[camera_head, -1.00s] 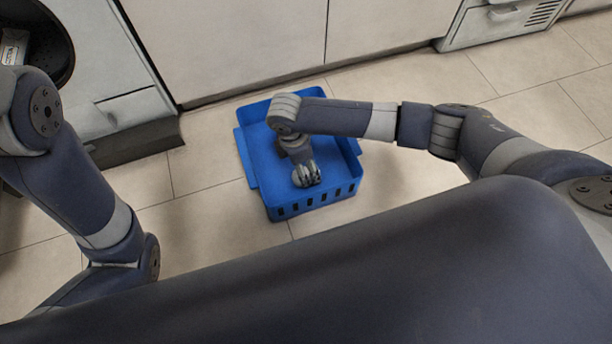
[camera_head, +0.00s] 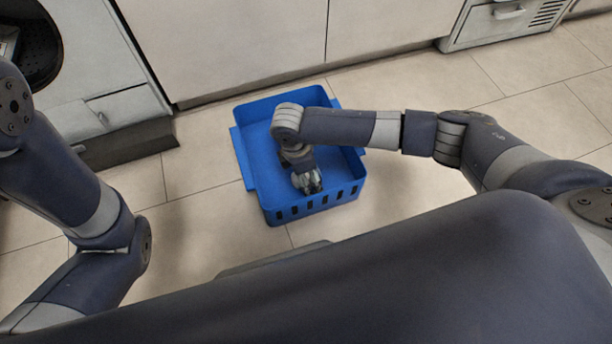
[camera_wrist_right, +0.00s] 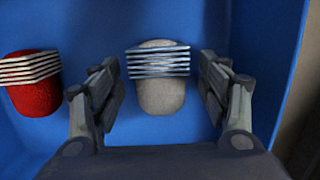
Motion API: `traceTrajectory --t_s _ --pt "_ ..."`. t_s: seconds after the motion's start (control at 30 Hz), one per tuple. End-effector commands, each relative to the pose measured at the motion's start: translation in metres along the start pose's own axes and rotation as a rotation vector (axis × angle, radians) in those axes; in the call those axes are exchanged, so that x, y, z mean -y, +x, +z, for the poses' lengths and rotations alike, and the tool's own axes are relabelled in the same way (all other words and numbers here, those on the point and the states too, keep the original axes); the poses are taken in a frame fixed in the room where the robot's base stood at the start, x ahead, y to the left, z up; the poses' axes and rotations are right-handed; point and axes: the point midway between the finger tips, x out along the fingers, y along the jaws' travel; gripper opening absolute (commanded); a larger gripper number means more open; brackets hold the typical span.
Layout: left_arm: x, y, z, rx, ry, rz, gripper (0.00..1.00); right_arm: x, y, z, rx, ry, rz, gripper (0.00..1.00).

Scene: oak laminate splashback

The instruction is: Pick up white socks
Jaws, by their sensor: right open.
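The white socks (camera_wrist_right: 160,92), a rolled pair with a grey-and-white striped cuff, lie on the floor of the blue crate (camera_head: 259,165) in the right wrist view. My right gripper (camera_wrist_right: 158,78) is open, with one finger on each side of the socks and visible gaps between. In the head view my right gripper (camera_head: 308,181) reaches down inside the crate near its front wall, and the socks are hidden there. My left arm shows at the left of the head view, but its gripper is out of the picture.
A red sock roll (camera_wrist_right: 34,84) with a striped cuff lies left of the white socks in the crate. The crate's side wall (camera_wrist_right: 292,75) is close on the right. Cabinets (camera_head: 225,45) stand behind the crate, and a front-loading machine (camera_head: 85,55) at left. Tiled floor beside it is clear.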

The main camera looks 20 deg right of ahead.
Motion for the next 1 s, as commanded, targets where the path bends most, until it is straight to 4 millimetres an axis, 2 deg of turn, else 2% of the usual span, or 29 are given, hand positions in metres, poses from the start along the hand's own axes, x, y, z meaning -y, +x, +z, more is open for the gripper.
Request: traceTrajectory --t_s 0.87,1.0 --pt "0.0015 0.0077 0.0028 0.000 0.000 0.000 0.00 0.0002 0.0050 -0.0010 0.000 -0.001 0.000 0.69" --pt "0.0016 0.0077 0.0029 0.001 0.000 0.000 0.00 0.0003 0.0050 -0.0011 0.000 0.000 0.000 0.40"
